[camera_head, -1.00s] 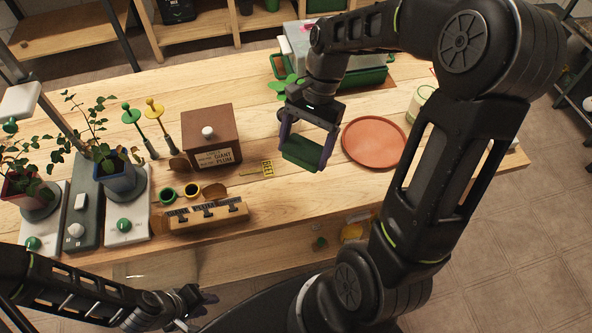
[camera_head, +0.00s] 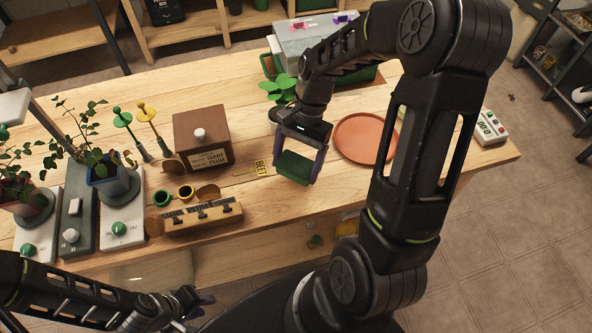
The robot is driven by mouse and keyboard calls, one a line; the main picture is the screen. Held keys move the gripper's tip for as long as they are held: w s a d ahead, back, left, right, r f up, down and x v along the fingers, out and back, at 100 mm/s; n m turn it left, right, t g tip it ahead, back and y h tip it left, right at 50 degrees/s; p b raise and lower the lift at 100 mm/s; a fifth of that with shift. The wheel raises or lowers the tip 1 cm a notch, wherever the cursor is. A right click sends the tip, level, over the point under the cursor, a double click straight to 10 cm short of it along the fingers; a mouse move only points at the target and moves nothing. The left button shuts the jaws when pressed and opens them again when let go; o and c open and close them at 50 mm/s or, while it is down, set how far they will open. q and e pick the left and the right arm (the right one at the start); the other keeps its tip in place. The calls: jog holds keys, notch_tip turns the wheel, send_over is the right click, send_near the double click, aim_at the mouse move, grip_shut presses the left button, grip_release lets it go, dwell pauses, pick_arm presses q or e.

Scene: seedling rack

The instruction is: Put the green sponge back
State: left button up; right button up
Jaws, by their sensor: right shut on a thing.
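The green sponge (camera_head: 294,168) is held between the fingers of my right gripper (camera_head: 298,160), in the middle of the head view. The gripper points down, with the sponge over the table's front half, just left of the terracotta saucer (camera_head: 364,138). I cannot tell whether the sponge touches the table. My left gripper (camera_head: 200,305) is low in the view, in front of the table and away from the sponge. Its fingers are small and dark, so its opening is unclear.
A brown box (camera_head: 202,138) with a white knob stands left of the sponge. Potted plants stand at the left. A green tray (camera_head: 366,76) is behind. Bare wood lies around the sponge.

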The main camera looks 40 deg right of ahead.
aim_at(296, 173)
jog(key=shift+f, duration=1.75)
jog(key=shift+f, duration=0.2)
jog(key=o, duration=1.1)
jog(key=shift+o, duration=0.2)
jog(key=shift+r, duration=0.15)
jog(key=b+v, duration=0.1)
jog(key=v, duration=1.1)
